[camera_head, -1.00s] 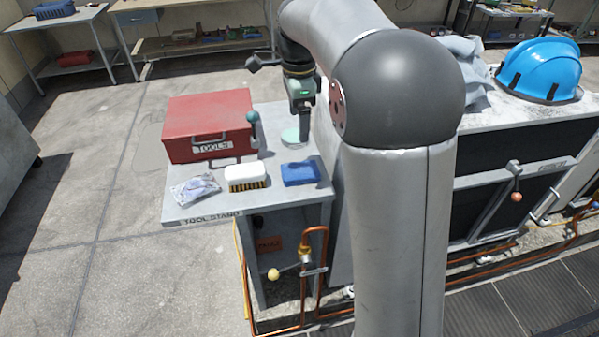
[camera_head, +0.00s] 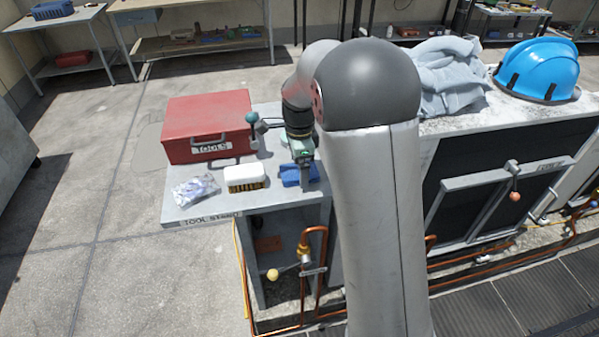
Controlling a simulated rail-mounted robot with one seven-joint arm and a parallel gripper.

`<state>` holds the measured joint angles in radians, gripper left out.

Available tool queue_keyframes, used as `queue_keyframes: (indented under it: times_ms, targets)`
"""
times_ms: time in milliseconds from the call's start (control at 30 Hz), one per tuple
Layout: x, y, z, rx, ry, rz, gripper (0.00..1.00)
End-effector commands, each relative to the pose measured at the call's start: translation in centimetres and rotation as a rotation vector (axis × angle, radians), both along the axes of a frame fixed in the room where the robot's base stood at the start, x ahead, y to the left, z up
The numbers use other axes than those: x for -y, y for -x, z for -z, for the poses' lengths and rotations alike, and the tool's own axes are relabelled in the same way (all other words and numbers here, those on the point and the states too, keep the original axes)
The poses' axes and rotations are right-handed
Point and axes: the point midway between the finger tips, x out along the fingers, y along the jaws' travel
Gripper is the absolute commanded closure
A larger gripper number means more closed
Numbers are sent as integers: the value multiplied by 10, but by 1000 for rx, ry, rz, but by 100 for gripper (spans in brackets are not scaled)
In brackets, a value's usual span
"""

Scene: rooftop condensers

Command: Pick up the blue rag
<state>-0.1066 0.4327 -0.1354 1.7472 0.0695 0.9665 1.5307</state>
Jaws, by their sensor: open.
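The blue rag (camera_head: 289,175) lies folded flat on the tool stand (camera_head: 208,211), near its front right corner. My gripper (camera_head: 305,183) points down at the rag and covers part of it. Its jaws are open. I cannot tell from this view whether the fingertips touch the rag or hang just above it. Blue cloth shows on both sides of the gripper.
A brush (camera_head: 245,178) with a white top lies left of the rag, and a clear plastic bag (camera_head: 196,190) further left. A red toolbox (camera_head: 208,126) stands behind them. A blue hard hat (camera_head: 540,70) and grey cloth (camera_head: 452,75) lie on the condenser at right.

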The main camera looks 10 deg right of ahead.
Motion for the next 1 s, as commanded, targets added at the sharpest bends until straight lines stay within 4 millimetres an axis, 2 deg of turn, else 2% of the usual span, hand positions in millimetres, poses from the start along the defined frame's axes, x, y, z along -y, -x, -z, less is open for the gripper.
queue_keyframes:
  times_ms: [267,300,400,467,800,1000]
  targets:
    - [0,0,5,0,0,0,13]
    - [0,0,5,0,0,0,18]
    - [0,0,5,0,0,1,46]
    - [0,0,5,0,0,1,61]
    - [0,0,3,1,0,1,61]
    - [0,-1,-14,4,0,1,61]
